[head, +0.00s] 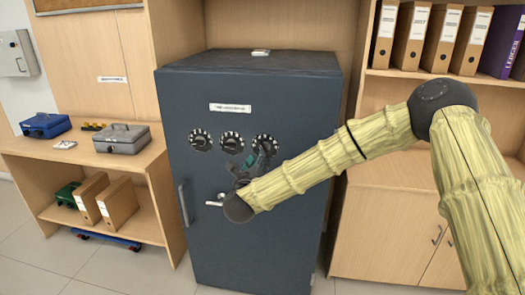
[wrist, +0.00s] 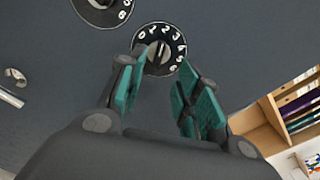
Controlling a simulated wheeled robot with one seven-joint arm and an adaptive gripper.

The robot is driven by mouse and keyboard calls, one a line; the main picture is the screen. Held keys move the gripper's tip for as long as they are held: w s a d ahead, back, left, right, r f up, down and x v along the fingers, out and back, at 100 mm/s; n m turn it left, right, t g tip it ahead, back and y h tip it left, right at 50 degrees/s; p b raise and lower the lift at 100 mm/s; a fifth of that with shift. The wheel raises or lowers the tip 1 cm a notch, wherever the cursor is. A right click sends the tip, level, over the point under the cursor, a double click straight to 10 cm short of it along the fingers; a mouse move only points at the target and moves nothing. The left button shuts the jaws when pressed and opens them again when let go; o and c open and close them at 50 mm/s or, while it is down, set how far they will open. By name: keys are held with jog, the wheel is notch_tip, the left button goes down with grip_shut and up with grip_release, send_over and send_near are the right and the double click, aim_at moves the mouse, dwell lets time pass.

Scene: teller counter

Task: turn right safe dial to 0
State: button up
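The right safe dial (head: 265,144) is the rightmost of three black dials in a row on the dark grey safe door (head: 240,250). In the wrist view the right dial (wrist: 160,49) shows white numerals, with 0 at its upper left and 1, 2, 3 following clockwise. A pale bar on its knob stands close to upright; which numeral it marks is unclear. My gripper (wrist: 159,72) is open, its teal pads apart on either side of the dial's lower part. Contact cannot be told. In the head view my gripper (head: 250,163) partly covers the dial's lower left.
The middle dial (head: 232,143) and left dial (head: 200,140) are beside it. A lever handle (head: 214,203) and a vertical pull (head: 183,205) are on the door. A shelf with binders (head: 415,35) stands right; a counter with cash boxes (head: 122,138) stands left.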

aim_at(264, 148)
jog(key=w+d+p, duration=0.1)
jog(key=w, duration=0.7)
jog(key=shift+w+d, duration=0.25)
jog(key=shift+w, duration=0.05)
jog(key=shift+c, duration=0.2)
grip_shut()
